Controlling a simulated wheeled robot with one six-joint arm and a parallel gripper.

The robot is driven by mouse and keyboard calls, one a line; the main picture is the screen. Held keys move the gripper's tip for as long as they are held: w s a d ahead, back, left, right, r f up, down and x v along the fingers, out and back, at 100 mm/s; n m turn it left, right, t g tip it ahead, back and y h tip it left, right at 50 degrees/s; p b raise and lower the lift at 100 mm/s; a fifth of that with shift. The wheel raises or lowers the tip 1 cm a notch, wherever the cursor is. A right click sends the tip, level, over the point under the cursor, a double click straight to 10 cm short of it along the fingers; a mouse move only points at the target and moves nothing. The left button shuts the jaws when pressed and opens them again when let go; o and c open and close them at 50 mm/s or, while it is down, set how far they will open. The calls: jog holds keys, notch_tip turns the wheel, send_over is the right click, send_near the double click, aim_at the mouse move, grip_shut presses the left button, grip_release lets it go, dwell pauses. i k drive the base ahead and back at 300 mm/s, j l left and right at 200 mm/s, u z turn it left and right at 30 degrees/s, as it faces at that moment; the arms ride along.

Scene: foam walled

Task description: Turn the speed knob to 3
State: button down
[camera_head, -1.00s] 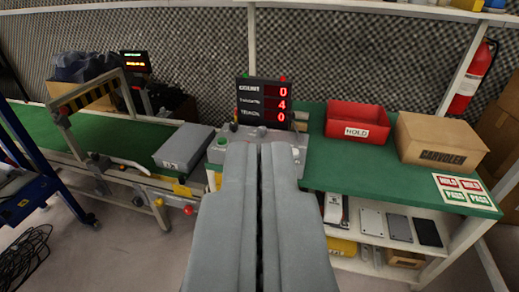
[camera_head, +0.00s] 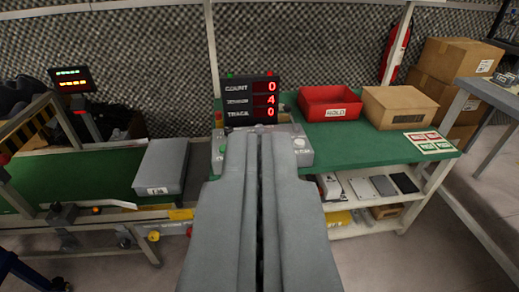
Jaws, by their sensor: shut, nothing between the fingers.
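A grey control box (camera_head: 306,158) stands on the green bench behind my gripper. A pale round knob (camera_head: 299,142) shows on its right part; I cannot read its setting or tell for sure that it is the speed knob. A green button (camera_head: 222,148) shows on its left part. A dark display (camera_head: 238,96) behind the box has red digits 0, 4 and 0. My gripper (camera_head: 256,135) is shut and empty, with its two grey fingers side by side in front of the box. The fingers hide the middle of the box.
A red HOLD bin (camera_head: 330,107) and a cardboard box (camera_head: 398,107) stand on the green bench at right, beside a label sheet (camera_head: 429,142). A grey case (camera_head: 163,165) is on the conveyor (camera_head: 90,178) at left. A shelf (camera_head: 365,187) with flat plates lies below the bench.

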aim_at(228, 130)
jog(key=j+z, duration=0.15)
jog(key=j, duration=0.2)
jog(key=k+j+z, duration=0.1)
jog(key=j, duration=0.2)
jog(key=i+j, duration=0.4)
jog(key=i, duration=0.2)
jog(key=i+j+z, duration=0.1)
jog(key=i+j, duration=0.3)
jog(key=i, duration=0.2)
